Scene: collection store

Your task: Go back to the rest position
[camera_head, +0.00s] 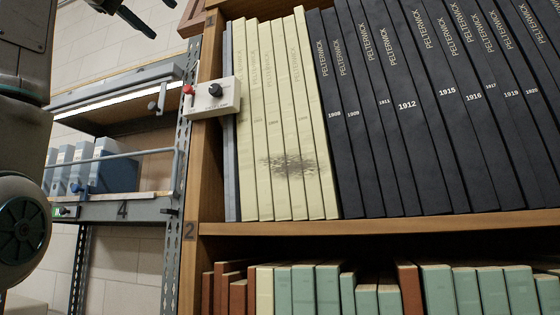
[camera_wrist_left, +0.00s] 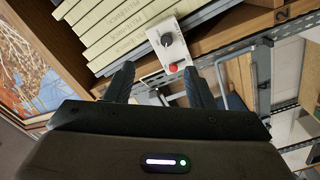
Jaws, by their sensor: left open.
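My left gripper (camera_head: 127,20) shows at the upper left of the head view, only its dark fingers, cut off by the top edge. In the left wrist view the same gripper (camera_wrist_left: 159,70) is open, its two black fingers apart with nothing held. Beyond the fingers in that view is a white control box (camera_wrist_left: 164,52) with a black knob and a red button. In the head view the control box (camera_head: 212,96) is fixed to the wooden bookcase upright, below and right of the gripper. My right gripper is not in view.
The wooden bookcase (camera_head: 420,226) holds cream and dark volumes above, green and brown ones below. A metal rack (camera_head: 120,208) with blue binders (camera_head: 116,165) stands to its left. A pale wall (camera_head: 125,260) lies behind. Grey parts of mine fill the left edge.

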